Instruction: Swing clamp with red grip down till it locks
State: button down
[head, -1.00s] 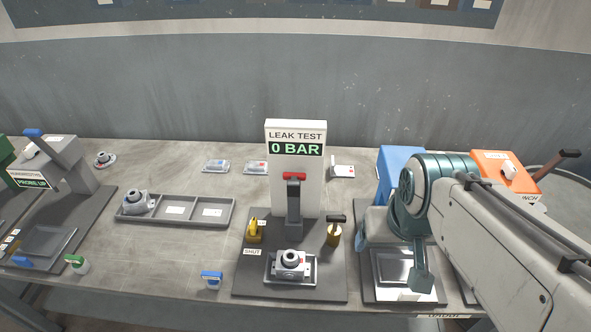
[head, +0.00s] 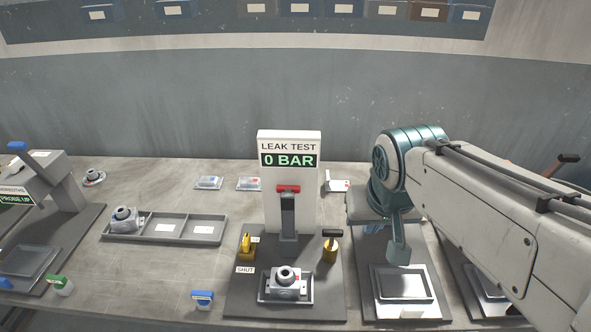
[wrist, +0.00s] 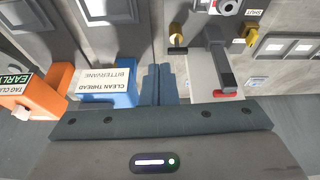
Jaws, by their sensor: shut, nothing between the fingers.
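The clamp (head: 288,218) stands upright in front of the white leak test panel (head: 289,147), which reads 0 BAR. Its red grip (head: 288,189) is at the top end. In the wrist view the clamp arm (wrist: 214,57) and red grip (wrist: 225,93) show right of my gripper (wrist: 158,72). My gripper is shut and empty, apart from the grip. In the head view my arm mostly hides it. A grey casting (head: 286,281) sits in the fixture in front of the clamp.
A yellow valve (head: 247,247) and a brass post with a dark handle (head: 331,247) flank the clamp. A blue box (wrist: 107,85) and an orange box (wrist: 38,95) show left of my gripper in the wrist view. A divided tray (head: 166,229) lies left on the bench.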

jog(key=w+a+t+b, duration=0.4)
jog(key=w+a+b, duration=0.7)
jog(key=w+a, duration=0.3)
jog(key=x, duration=1)
jog(key=shift+w+d, duration=0.4)
jog(key=shift+w, duration=0.05)
jog(key=shift+s+f+b, duration=0.1)
jog(key=shift+f+b, duration=0.05)
jog(key=shift+b, duration=0.4)
